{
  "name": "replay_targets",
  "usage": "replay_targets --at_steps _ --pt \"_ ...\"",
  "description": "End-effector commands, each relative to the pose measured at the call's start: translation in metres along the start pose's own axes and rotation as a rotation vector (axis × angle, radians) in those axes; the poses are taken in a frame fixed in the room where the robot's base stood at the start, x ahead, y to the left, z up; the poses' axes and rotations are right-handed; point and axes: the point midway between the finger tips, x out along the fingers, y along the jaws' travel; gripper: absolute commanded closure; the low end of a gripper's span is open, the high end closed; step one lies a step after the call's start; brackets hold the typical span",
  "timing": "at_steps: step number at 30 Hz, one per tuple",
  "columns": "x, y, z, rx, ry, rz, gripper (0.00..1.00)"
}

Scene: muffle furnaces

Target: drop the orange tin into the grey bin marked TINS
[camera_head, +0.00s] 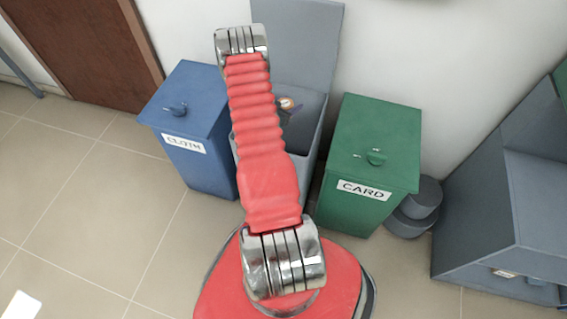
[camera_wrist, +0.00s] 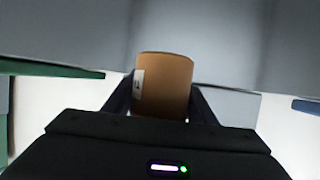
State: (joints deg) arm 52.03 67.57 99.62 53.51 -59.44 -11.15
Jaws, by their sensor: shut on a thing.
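The orange tin (camera_wrist: 163,84) shows in the wrist view with a pale label on its left side. My gripper (camera_wrist: 160,105) is shut on it, with a dark finger on each side. The grey bin (camera_head: 301,140) stands between a blue bin and a green bin in the head view. Its lid (camera_head: 298,40) stands raised against the wall. My red arm covers much of the bin's front, and no TINS label shows. A small orange and white thing (camera_head: 287,103) shows at the bin's opening; I cannot tell whether it is the held tin. My gripper is not clear there.
The blue bin (camera_head: 190,125) marked CLOTH and the green bin (camera_head: 370,160) marked CARD have their lids shut. Dark grey round containers (camera_head: 415,205) sit beside the green bin. A grey cabinet (camera_head: 510,195) stands at the right.

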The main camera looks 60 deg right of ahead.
Motion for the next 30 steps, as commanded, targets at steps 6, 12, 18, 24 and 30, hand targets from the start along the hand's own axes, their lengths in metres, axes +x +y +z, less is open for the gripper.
replay_targets --at_steps 6,12,18,24,30 --pt "0.0014 -0.0002 0.0034 0.001 0.0 0.0 0.71" --pt "0.0012 -0.0002 0.0033 0.0 0.0 -0.001 0.45" --pt "0.0011 -0.0003 0.0034 0.0 0.0 -0.001 0.31" --pt "0.001 -0.0004 0.0034 0.0 0.0 -0.001 0.27" --pt "-0.0019 -0.0007 0.0035 0.0 -0.001 -0.002 0.27"
